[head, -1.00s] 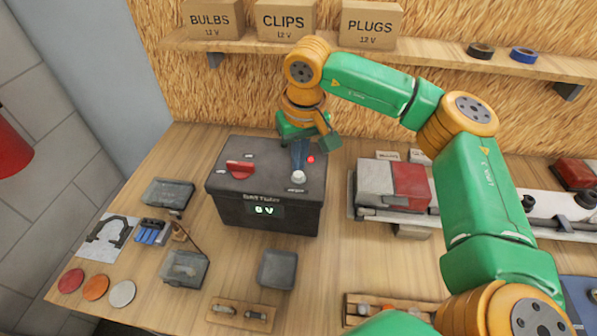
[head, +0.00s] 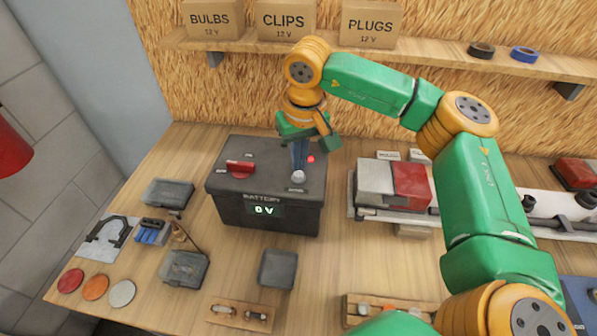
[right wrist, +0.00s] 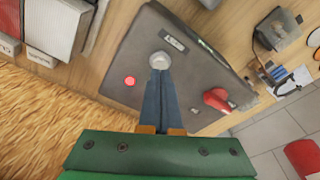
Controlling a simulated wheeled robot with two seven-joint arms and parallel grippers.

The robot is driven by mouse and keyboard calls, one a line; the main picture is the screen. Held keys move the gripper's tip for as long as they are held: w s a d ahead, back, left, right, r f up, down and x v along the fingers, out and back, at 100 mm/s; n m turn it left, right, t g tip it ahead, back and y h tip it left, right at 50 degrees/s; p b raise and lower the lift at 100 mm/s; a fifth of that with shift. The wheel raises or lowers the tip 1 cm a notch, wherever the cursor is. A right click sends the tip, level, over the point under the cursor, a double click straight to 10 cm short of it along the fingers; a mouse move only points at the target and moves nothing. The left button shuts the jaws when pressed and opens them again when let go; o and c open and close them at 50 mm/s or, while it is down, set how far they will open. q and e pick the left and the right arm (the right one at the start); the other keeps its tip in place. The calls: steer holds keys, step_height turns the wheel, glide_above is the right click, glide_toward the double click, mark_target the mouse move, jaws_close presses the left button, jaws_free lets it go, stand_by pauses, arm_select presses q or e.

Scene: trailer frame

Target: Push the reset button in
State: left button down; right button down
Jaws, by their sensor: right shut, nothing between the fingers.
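The reset button (head: 298,177) is a pale round knob on top of the dark battery box (head: 235,210), near its front right. It also shows in the right wrist view (right wrist: 159,59). My right gripper (head: 298,168) points down at it with shut, empty blue-grey fingers. In the right wrist view the fingertips (right wrist: 159,72) meet the near edge of the button and seem to touch it. I cannot tell how far the button is pressed in. A small red light (head: 310,159) glows beside the fingers. The display (head: 264,210) reads 0 V. My left gripper is not in view.
A red rotary switch (head: 240,169) sits on the box's left top. A red and grey lamp unit (head: 392,184) stands to the right. A shelf (head: 420,58) with cartons runs behind. Small trays and coloured discs lie at the front left.

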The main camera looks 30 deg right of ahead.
mark_target(299, 174)
steer(key=shift+f+b, duration=0.8)
steer(key=shift+f, duration=0.3)
stand_by(0.3)
steer(key=shift+r, duration=0.2)
step_height(299, 174, up, 5)
steer(key=p, duration=0.4)
steer(key=shift+f, duration=0.15)
steer(key=shift+r+p, duration=0.4)
steer(key=shift+r, duration=0.6)
